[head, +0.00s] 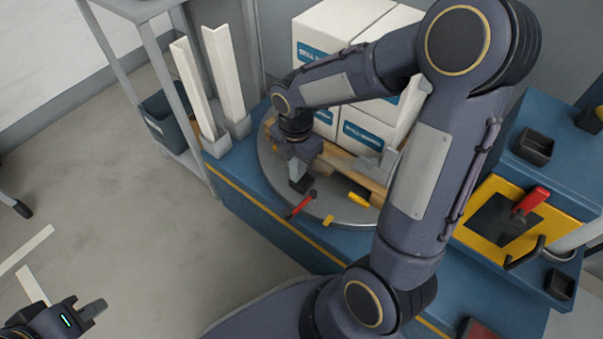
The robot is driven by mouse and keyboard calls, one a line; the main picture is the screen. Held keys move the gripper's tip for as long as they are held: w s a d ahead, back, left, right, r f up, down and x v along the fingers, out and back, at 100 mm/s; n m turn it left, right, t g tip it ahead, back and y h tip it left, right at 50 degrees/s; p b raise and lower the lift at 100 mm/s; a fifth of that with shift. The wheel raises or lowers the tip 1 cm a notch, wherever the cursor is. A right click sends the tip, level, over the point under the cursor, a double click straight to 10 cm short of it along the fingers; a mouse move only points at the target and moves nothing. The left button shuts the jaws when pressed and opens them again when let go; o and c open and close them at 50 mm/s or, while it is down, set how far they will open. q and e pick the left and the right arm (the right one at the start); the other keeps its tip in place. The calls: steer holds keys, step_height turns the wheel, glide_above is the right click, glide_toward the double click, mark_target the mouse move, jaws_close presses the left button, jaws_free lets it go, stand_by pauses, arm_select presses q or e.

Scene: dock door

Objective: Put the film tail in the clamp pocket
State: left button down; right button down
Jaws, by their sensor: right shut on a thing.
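My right gripper (299,177) reaches over the round grey turntable (268,170), pointing down beside the wooden pallet. It is shut on a small piece at its fingertips, which looks like the film tail; its shape is hard to make out. Just below the fingertips is a red lever (300,205) with a dark end at the turntable's front edge, apparently part of the clamp. The pocket itself cannot be made out, and I cannot tell whether the held piece touches it. My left gripper (93,309) is at the lower left over the floor, far from the turntable; its finger gap is unclear.
White boxes (335,28) with blue labels stand on the pallet (338,160). Yellow blocks (359,199) sit on the turntable. White corner posts (222,75) stand at the left. A yellow panel (475,220) with a red handle (531,200) is at the right.

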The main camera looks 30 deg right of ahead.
steer(key=shift+w+d+f, duration=0.15)
steer(key=shift+d+f, duration=0.15)
steer(key=shift+f, duration=0.15)
steer(key=f, duration=0.1)
steer(key=f+b, duration=0.1)
steer(key=d+f+b, duration=0.1)
steer(key=f, duration=0.1)
steer(key=shift+w+d, duration=0.1)
steer(key=shift+w, duration=0.15)
steer(key=shift+f, duration=0.2)
steer(key=shift+f+b, duration=0.15)
steer(key=shift+b, duration=0.2)
steer(key=c, duration=1.3)
jaws_free()
